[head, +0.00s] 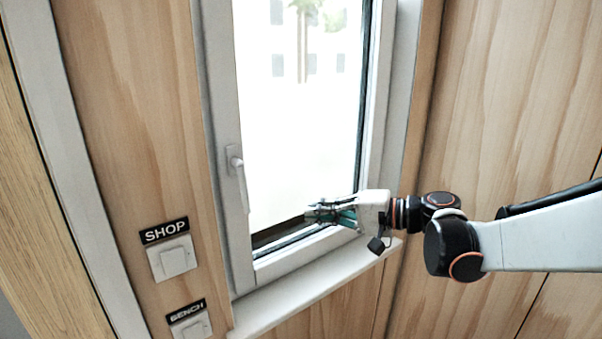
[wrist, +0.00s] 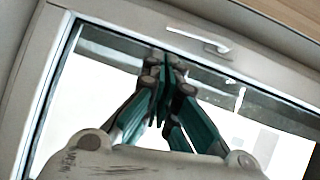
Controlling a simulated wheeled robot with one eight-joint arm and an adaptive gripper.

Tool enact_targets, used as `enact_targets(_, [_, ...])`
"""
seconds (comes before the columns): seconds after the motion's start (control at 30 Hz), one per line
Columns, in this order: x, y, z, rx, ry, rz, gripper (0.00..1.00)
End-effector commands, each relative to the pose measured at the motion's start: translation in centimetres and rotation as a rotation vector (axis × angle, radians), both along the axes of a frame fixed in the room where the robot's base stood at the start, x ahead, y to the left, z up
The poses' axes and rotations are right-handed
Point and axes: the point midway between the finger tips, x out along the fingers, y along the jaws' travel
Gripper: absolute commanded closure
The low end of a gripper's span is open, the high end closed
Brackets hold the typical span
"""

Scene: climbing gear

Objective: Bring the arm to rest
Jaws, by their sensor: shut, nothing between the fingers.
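My gripper (head: 309,213) is at the end of my arm, which reaches in from the right in the head view. It is in front of the lower part of the window (head: 300,120), pointing left. In the wrist view my gripper (wrist: 165,62) has its green-sided fingers together, with nothing between them. The window frame and its white handle (wrist: 200,39) lie beyond the fingertips there. I cannot tell how far the fingers are from the glass.
The window handle (head: 237,168) is on the left side of the frame. A white sill (head: 300,291) juts out below. Switches labelled SHOP (head: 173,259) and BENCH (head: 192,326) are on the wooden wall at left. Wood panels (head: 505,100) stand behind my arm.

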Motion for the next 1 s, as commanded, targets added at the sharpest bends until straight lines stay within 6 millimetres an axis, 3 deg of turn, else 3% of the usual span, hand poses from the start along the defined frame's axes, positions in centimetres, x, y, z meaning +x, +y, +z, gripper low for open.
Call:
enact_targets(0.17, [-4.3,0.4,-4.3,-0.231,0.027,-0.034,1.00])
enact_targets(0.37, [-9.3,-1.0,-9.0,-0.501,0.030,-0.072,1.00])
enact_targets(0.57, [-14.4,-3.9,-13.6,-0.770,0.003,-0.108,1.00])
enact_targets(0.8, [-19.9,-8.6,-18.4,-1.088,-0.069,-0.141,1.00])
enact_targets(1.0, [-22.8,-11.9,-20.9,-1.288,-0.136,-0.157,1.00])
